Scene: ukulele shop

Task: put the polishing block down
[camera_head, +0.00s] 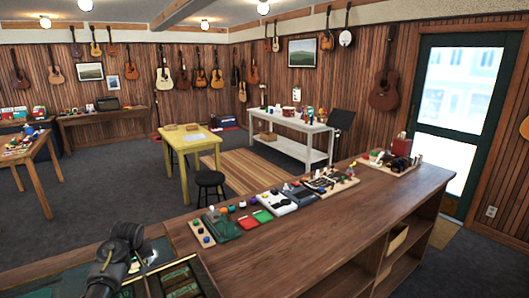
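My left arm comes in at the lower left corner, and my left gripper (136,262) is at its end, dark and low over a dark-lined case or tray (207,279). The fingers are small and dark against the case, so I cannot tell whether they are open or shut, or whether they hold anything. I cannot pick out a polishing block for certain. My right gripper is not in view.
A wooden counter (290,262) runs to the right, its back edge lined with small items, including a green pad (263,216) and a board with knobs (201,232). Its front strip is bare. A yellow table (193,141) and black stool (209,179) stand beyond.

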